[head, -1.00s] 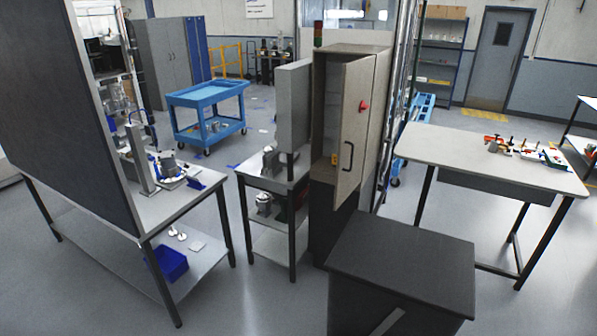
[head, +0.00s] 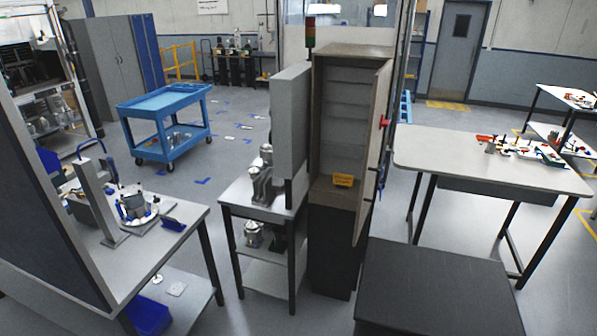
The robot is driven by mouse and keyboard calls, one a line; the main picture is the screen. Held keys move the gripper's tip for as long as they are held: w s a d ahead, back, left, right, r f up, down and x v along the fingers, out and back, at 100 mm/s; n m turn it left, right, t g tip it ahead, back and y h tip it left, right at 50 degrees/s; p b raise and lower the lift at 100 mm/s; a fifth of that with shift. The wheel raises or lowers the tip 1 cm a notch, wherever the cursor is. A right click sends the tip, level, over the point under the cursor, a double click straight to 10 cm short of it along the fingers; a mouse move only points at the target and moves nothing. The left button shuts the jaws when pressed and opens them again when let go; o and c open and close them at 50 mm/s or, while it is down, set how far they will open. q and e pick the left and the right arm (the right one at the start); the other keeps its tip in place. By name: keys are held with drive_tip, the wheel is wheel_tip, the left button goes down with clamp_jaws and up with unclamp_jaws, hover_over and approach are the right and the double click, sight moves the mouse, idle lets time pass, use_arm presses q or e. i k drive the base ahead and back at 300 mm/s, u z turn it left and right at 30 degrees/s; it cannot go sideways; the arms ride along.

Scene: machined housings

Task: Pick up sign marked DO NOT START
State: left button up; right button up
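A small yellow-orange sign (head: 343,180) stands inside the tall beige cabinet (head: 338,115), on the bottom of its open compartment. Its lettering is too small to read, so I cannot tell whether it says DO NOT START. The cabinet door (head: 377,140), with a red knob, stands open at the right side of the opening. Neither of my grippers is in view.
A grey panel (head: 290,125) and a narrow table with metal parts (head: 262,205) stand left of the cabinet. A dark-topped bench (head: 435,290) is in front at the right. A light worktable (head: 450,160) stands right. A blue cart (head: 165,110) is behind left.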

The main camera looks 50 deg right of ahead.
sight(341, 180)
drive_tip(key=z, duration=0.15)
drive_tip(key=i, duration=1.45)
drive_tip(key=z, duration=0.4)
